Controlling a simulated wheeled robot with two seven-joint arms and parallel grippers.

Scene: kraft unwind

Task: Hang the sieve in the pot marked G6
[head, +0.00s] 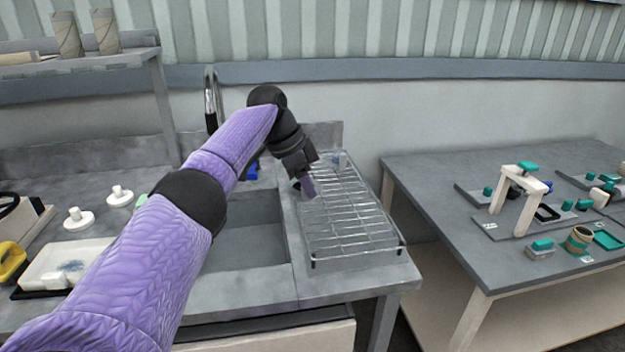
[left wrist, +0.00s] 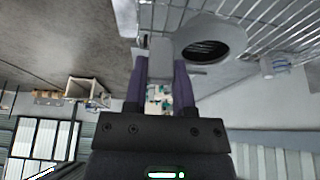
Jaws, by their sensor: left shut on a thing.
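My left gripper (head: 307,187) is over the wire rack beside the sink, fingers pointing down. In the left wrist view its fingers (left wrist: 161,85) are shut on a flat grey handle-like piece (left wrist: 160,58). Beside that piece is a round grey body with a dark opening (left wrist: 210,40), which looks like the sieve; I cannot tell for sure that the two are joined. In the head view I cannot make it out. No pot marking G6 is readable. A brown cylindrical pot (head: 579,240) stands on the right table near a small label. My right gripper is not in view.
The wire rack (head: 350,225) stands on the counter right of the sink basin (head: 245,240). A bluish glass (head: 341,160) is at its back. The right table (head: 430,185) holds a white stand (head: 515,195) and several teal-topped parts. Its left end is clear.

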